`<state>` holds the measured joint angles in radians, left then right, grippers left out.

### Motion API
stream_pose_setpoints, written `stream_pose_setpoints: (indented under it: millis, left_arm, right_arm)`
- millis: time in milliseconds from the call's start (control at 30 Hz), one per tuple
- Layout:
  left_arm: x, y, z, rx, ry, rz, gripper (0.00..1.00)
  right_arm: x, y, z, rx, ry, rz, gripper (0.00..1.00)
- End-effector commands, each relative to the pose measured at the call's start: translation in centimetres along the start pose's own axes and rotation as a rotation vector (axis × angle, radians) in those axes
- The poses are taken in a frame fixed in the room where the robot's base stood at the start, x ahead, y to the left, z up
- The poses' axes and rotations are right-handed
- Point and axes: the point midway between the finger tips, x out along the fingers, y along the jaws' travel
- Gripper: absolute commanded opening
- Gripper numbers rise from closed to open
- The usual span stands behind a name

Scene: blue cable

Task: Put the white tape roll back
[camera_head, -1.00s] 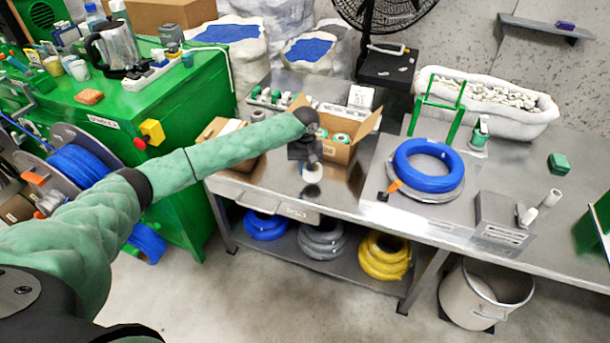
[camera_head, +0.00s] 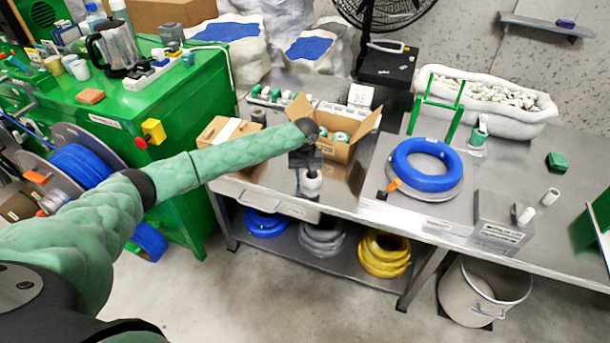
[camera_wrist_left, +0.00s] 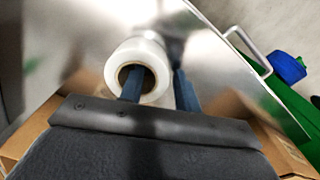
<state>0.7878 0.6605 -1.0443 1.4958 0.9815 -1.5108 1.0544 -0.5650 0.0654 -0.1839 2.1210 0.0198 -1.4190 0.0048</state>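The white tape roll (camera_head: 312,184) is at my left gripper (camera_head: 307,177), over the front part of the steel table, left of the blue cable coil. In the left wrist view the roll (camera_wrist_left: 143,58) shows its brown core towards me. One dark finger of the gripper (camera_wrist_left: 157,88) overlaps the core opening and the other lies along the roll's right side, so the gripper is shut on its wall. The gap between roll and table is hard to judge. My right gripper is not in view.
An open cardboard box (camera_head: 341,150) with green-and-white rolls stands just behind the gripper. A closed carton (camera_head: 222,133) is to its left. The blue cable coil (camera_head: 425,178) lies to the right.

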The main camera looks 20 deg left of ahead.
Motion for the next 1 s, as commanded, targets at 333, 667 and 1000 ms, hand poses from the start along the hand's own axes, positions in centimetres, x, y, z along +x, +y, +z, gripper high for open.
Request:
stream_pose_setpoints:
  millis: [333, 667, 1000]
  left_arm:
    - [-0.1, 0.0, 0.0, 0.000, 0.000, 0.000, 0.34]
    - [-4.7, 0.1, 0.0, 0.001, 0.002, 0.003, 0.34]
    - [-10.5, 0.0, 0.0, 0.001, 0.000, 0.001, 0.34]
  right_arm:
    - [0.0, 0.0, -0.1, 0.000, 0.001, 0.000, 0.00]
    - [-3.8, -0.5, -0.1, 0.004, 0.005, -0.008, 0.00]
    - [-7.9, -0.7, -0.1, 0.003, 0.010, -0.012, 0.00]
